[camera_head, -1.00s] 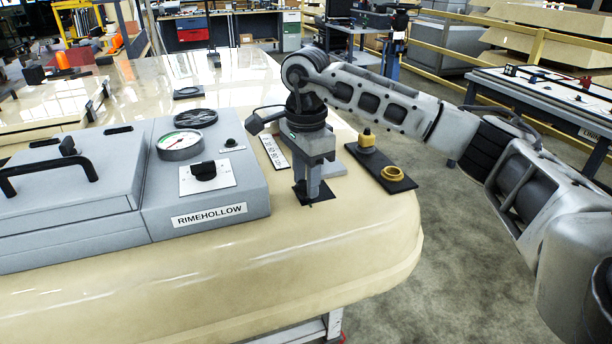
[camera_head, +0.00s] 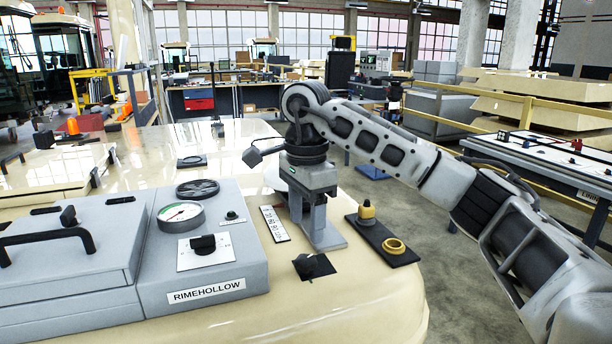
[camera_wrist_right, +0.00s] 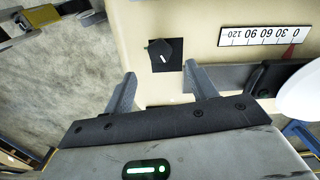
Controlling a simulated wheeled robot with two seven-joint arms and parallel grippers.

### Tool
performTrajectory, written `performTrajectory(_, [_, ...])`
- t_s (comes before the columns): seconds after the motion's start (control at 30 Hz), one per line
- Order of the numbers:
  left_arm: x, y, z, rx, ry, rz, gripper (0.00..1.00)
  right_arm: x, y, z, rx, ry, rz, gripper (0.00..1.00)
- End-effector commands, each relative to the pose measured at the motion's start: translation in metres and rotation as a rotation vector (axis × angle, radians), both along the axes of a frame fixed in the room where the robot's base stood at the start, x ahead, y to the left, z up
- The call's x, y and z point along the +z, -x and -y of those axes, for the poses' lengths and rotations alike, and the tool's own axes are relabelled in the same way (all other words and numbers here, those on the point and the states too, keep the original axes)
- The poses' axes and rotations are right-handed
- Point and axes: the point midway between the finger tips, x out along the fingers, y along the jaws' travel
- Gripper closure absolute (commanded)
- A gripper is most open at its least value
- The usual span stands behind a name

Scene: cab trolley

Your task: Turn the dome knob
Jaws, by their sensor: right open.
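The dome knob (camera_head: 313,264) is a black knob on a square black plate near the cab roof's front right. In the right wrist view the knob (camera_wrist_right: 160,50) shows a short white line on the side toward my fingers. My right gripper (camera_head: 326,240) is just behind the knob in the head view, fingers pointing down and apart. In the wrist view the open fingers (camera_wrist_right: 163,88) are empty, and the knob is beyond their tips, clear of both. A white scale strip (camera_head: 275,224) marked 0 to 120 lies beside it, with a red pointer (camera_wrist_right: 289,50) near one end.
A black plate with a yellow button and a yellow ring (camera_head: 393,246) lies to the right, near the edge. The cream surface in front is clear.

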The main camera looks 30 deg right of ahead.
Motion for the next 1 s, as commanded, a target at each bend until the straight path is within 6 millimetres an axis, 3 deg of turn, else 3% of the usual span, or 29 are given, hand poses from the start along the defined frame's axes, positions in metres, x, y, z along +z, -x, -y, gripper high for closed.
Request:
performTrajectory(0.1, [0.009, 0.0, 0.0, -0.001, -0.003, 0.001, 1.0, 0.036, -0.001, 0.0, 0.0, 0.001, 0.005, 0.43])
performTrajectory(0.2, [0.014, 0.0, -0.001, -0.002, -0.012, 0.002, 1.0, 0.058, 0.0, 0.0, 0.0, 0.002, 0.005, 0.43])
performTrajectory(0.4, [0.012, 0.003, -0.003, -0.004, -0.026, -0.014, 1.0, 0.084, 0.0, 0.0, 0.0, 0.0, 0.003, 0.43])
performTrajectory(1.0, [0.011, 0.0, -0.004, -0.003, -0.03, -0.009, 1.0, 0.09, 0.0, 0.0, 0.001, 0.0, 0.0, 0.43])
